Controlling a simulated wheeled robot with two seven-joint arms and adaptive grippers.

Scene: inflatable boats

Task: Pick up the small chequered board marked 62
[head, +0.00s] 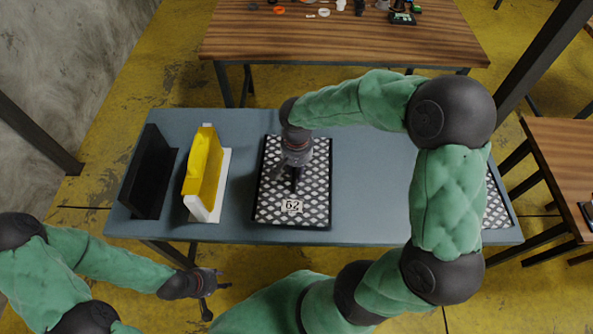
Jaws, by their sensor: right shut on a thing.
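The small chequered board (317,205) has a black rim, a black-and-white pattern and a tag at its near edge that reads 62 or 52. It lies in the middle of the blue-grey table. My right gripper (295,180) points down over the middle of the board and is shut on it, at a small dark upright part; the fingertips are partly hidden by the wrist. I cannot tell whether the board is lifted off the table. My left gripper (219,299) is open and empty in front of the table's near edge.
On the blue-grey table (370,200), a yellow-and-white upright piece (203,165) and a black upright stand (147,175) are left of the board. Another chequered board (495,205) is partly hidden behind my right arm. A wooden table (340,40) with small items stands behind.

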